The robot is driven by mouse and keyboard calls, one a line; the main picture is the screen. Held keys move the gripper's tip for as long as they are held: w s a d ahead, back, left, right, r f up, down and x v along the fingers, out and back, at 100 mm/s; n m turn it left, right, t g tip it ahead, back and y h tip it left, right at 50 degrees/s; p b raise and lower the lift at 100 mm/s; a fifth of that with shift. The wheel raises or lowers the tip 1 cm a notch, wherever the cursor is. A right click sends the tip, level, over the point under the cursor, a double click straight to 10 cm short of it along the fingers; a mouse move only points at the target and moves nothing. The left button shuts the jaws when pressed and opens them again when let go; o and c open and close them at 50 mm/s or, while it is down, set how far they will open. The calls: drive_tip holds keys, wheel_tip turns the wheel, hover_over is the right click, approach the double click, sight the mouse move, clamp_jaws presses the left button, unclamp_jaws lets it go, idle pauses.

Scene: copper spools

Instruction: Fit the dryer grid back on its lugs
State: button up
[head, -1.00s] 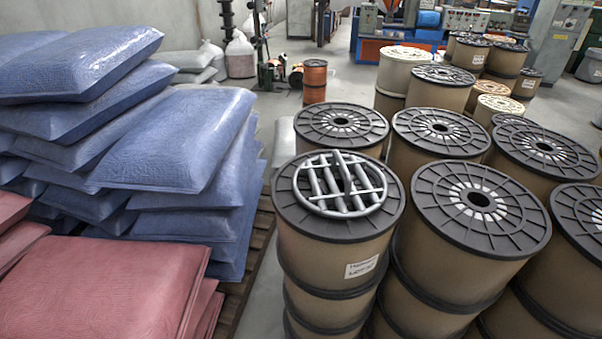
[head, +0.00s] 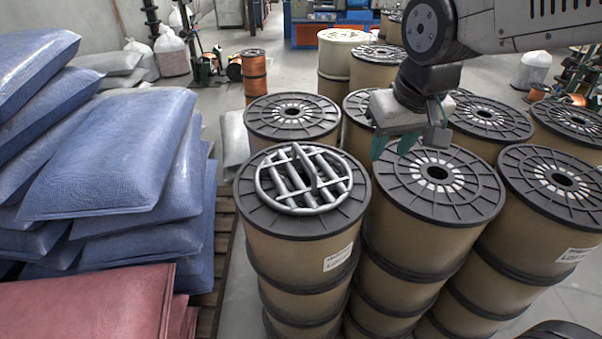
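The round grey metal grid (head: 335,199), a ring with bars and an upright piece at its middle, lies on the black top flange of a tan spool (head: 308,265) in the front row. My gripper (head: 393,146) hangs from the upper right, above and to the right of the grid and apart from it. Its two teal fingers are spread with nothing between them. I cannot make out the dryer or its lugs in this view.
Stacked blue sacks (head: 110,148) and red sacks (head: 90,305) fill the left side. Close-packed tan spools with black flanges (head: 432,186) stand behind and right of the grid. A wooden pallet edge (head: 222,240) and a strip of bare floor lie between sacks and spools.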

drive_tip(key=n+t+y, duration=0.1)
drive_tip(key=n, duration=0.1)
hover_over(304, 155)
drive_tip(key=s+d, duration=0.1)
drive_tip(key=s, duration=0.1)
drive_tip(key=f, duration=0.3)
drive_tip(key=shift+s+d+f, duration=0.15)
drive_tip(key=shift+d+f, duration=0.05)
drive_tip(key=shift+f, duration=0.15)
drive_tip(key=x, duration=0.7)
drive_tip(key=shift+a+f, duration=0.1)
drive_tip(key=shift+a, duration=0.05)
drive_tip(key=shift+f, duration=0.15)
drive_tip(key=shift+f, duration=0.25)
drive_tip(key=shift+c, duration=0.4)
clamp_jaws()
